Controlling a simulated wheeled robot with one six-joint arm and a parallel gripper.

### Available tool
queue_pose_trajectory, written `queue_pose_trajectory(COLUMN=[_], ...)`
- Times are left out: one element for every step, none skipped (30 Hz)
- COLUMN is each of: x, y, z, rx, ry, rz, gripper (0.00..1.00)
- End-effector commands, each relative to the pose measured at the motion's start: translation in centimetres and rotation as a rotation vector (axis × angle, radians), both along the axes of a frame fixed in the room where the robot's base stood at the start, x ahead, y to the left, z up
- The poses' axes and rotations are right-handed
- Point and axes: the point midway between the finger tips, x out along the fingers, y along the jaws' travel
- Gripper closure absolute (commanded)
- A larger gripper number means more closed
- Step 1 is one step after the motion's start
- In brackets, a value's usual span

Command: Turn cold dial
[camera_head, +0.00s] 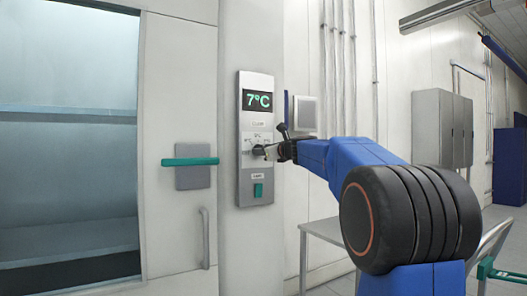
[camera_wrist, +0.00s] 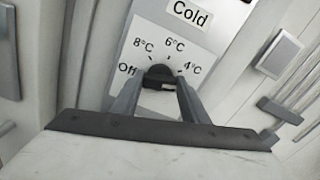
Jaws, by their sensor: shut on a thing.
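The cold dial is a dark knob (camera_wrist: 158,76) on a grey control panel (camera_head: 245,190) on the wall. In the wrist view a "Cold" label sits above it, with marks Off, 8°C, 6°C and 4°C around it. The panel's display (camera_head: 257,100) reads 7°C in green. My gripper (camera_head: 264,151) reaches the panel from the right. In the wrist view my gripper (camera_wrist: 158,88) has a finger on each side of the knob and is shut on it. I cannot tell exactly which mark the knob points to.
A small grey box (camera_head: 305,113) is on the wall to the right. A table (camera_head: 325,230) stands below my arm.

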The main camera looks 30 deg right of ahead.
Motion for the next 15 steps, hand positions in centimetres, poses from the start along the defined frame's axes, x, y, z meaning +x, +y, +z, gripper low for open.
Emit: queue_pose_trajectory(x=[0.03,0.03,0.03,0.03,0.03,0.03,0.04,0.05,0.05,0.05,0.05,0.05,0.05,0.05,0.05], y=[-0.08,-0.1,-0.11,-0.12,-0.13,-0.14,-0.14,-0.15,-0.16,-0.16,-0.17,-0.17,-0.19,-0.19,-0.2], z=[-0.26,-0.26,-0.26,-0.27,-0.26,-0.26,-0.27,-0.27,-0.28,-0.29,-0.28,-0.28,-0.29,-0.29,-0.3], rx=[0.043,0.07,0.106,0.131,0.156,0.189,0.212,0.235,0.264,0.283,0.302,0.327,0.343,0.359,0.378], ry=[0.006,0.006,0.008,0.009,0.009,0.011,0.011,0.012,0.013,0.013,0.014,0.015,0.016,0.016,0.017], rz=[0.0,0.0,0.0,0.0,0.0,0.0,-0.001,-0.001,-0.001,-0.001,-0.001,-0.001,-0.001,-0.001,-0.001], gripper=[0.82,0.82,0.82,0.82,0.82,0.82,0.82,0.82,0.82,0.82,0.82,0.82,0.82,0.82,0.82])
